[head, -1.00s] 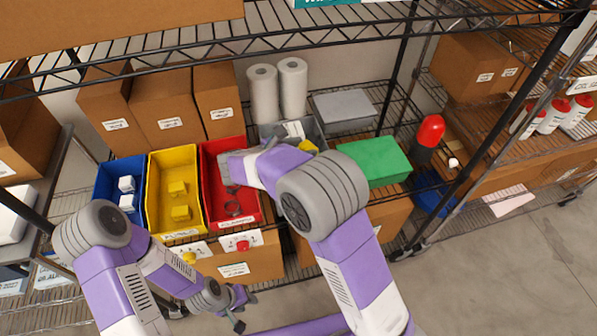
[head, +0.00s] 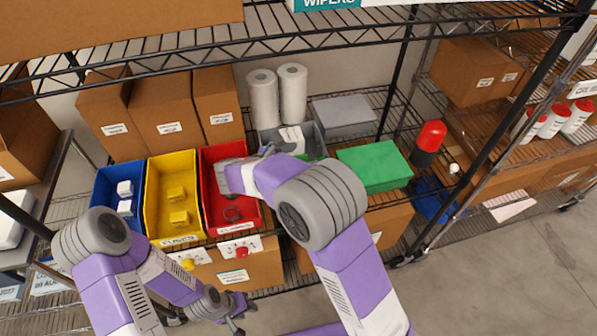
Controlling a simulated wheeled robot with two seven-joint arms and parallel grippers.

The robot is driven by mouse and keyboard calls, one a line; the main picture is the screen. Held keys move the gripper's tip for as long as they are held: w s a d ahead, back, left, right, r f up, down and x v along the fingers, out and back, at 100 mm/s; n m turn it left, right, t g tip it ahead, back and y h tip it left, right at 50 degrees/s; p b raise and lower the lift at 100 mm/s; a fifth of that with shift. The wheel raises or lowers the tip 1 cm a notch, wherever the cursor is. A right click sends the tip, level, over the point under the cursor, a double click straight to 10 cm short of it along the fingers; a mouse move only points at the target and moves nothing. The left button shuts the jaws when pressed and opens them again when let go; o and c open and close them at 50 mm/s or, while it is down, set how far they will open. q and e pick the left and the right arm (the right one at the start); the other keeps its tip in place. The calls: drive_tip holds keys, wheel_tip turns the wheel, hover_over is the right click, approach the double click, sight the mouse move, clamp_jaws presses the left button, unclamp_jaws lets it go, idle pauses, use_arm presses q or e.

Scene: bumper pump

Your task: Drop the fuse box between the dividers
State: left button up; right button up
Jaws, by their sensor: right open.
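My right gripper (head: 277,150) is open at the left, near side of the grey bin. No yellow box shows at its fingers, and whether one lies in the hidden part of the bin I cannot tell. My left gripper (head: 240,316) is open and empty, low in front of the shelf.
A blue bin (head: 103,190) and a red bin (head: 209,205) flank the yellow one. A green box (head: 373,167), paper rolls (head: 263,97) and a red-capped bottle (head: 430,140) stand nearby. A wire shelf (head: 350,30) hangs above.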

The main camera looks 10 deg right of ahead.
use_arm(q)
drive_tip(key=shift+r+p, duration=0.7)
drive_tip(key=shift+r, duration=0.15)
use_arm(e)
drive_tip(key=v, duration=0.7)
use_arm(q)
drive_tip(key=shift+s, duration=0.1)
use_arm(e)
drive_tip(key=shift+f, duration=0.15)
